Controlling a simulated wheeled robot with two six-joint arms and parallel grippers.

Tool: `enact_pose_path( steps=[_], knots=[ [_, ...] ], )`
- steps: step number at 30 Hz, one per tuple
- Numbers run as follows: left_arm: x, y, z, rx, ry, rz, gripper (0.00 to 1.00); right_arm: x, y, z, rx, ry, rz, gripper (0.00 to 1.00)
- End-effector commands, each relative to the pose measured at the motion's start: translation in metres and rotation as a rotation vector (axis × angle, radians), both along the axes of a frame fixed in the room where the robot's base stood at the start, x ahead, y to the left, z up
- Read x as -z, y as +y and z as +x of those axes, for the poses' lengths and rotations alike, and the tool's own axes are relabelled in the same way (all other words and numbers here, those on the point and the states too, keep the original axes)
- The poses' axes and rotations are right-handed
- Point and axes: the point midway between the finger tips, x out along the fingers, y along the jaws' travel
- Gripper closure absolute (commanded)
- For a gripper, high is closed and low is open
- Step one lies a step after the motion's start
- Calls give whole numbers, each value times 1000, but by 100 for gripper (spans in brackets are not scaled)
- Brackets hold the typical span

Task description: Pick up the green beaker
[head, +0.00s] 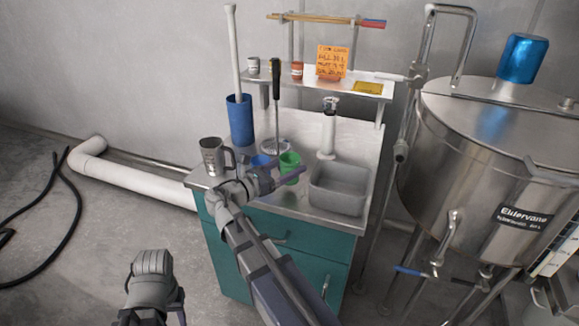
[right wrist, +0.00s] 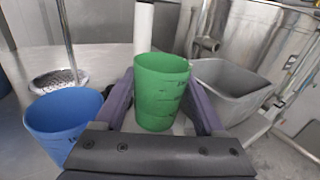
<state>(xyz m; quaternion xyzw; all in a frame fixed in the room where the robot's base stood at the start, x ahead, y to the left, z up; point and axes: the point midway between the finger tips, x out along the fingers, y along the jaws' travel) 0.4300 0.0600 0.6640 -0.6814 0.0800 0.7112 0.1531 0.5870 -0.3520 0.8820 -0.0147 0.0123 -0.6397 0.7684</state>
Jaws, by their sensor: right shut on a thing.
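The green beaker (head: 290,161) stands upright at the counter, left of the sink. In the right wrist view the green beaker (right wrist: 160,90) sits between the two purple fingers of my right gripper (right wrist: 160,105). My right gripper (head: 288,178) reaches in from the front in the head view and is shut on the beaker. I cannot tell whether the beaker's base touches the counter. My left gripper (head: 155,308) is low at the front left, away from the counter; its fingers are mostly hidden.
A blue beaker (right wrist: 62,118) is close on the left of the green one. A metal mug (head: 213,157), a tall blue container (head: 240,120) and a wire-mesh bowl (head: 275,146) stand nearby. The grey sink (head: 340,188) is on the right, a shelf (head: 320,80) above, a steel tank (head: 480,150) further right.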

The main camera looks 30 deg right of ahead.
Motion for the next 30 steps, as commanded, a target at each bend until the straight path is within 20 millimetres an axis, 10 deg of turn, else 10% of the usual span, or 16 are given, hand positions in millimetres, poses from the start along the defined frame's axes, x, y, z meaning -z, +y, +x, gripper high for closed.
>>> enact_pose_path(
  steps=[30],
  knots=[
    [-69, 0, 0, 0, 0, 0, 53, -69, 0, 0, 0, 0, 0, 86]
  ],
)
